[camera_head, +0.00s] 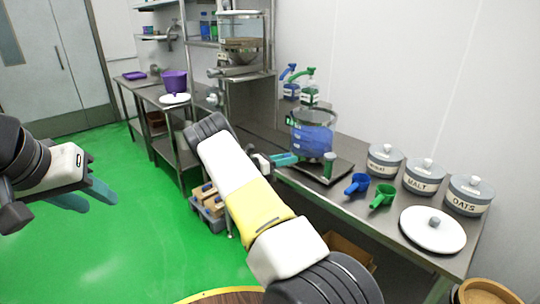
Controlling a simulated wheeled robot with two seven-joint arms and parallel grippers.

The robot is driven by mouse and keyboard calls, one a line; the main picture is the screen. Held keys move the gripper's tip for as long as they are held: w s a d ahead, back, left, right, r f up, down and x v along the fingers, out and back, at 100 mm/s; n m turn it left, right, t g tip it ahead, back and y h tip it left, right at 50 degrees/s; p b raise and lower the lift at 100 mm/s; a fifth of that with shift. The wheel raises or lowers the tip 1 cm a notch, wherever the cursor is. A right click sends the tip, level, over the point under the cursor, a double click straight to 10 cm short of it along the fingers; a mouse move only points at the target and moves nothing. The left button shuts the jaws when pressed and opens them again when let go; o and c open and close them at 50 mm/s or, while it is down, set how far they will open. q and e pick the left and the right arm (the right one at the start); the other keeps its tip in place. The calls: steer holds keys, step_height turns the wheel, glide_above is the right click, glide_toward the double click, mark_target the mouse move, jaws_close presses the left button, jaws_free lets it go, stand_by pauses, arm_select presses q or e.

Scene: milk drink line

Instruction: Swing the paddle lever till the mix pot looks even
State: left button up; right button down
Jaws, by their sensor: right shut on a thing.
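The mix pot (312,139) is a clear round vessel on the metal bench, with blue contents low in it and a paler upper part. It is too small to tell how even the contents are. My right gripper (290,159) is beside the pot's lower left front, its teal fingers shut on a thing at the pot. That fits the paddle lever, whose shape I cannot make out clearly behind the fingers. My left gripper (90,197) is open and empty over the green floor at far left, well away from the bench.
A blue scoop (357,183), a green scoop (382,195), lidded jars (423,178) and a white lid (432,229) lie further right. Pump bottles (309,93) stand behind the pot.

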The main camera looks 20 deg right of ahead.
steer(key=shift+w+r, duration=0.1)
steer(key=c, duration=1)
jaws_free()
steer(key=a, duration=0.7)
steer(key=shift+s+a, duration=0.25)
steer(key=shift+a, duration=0.1)
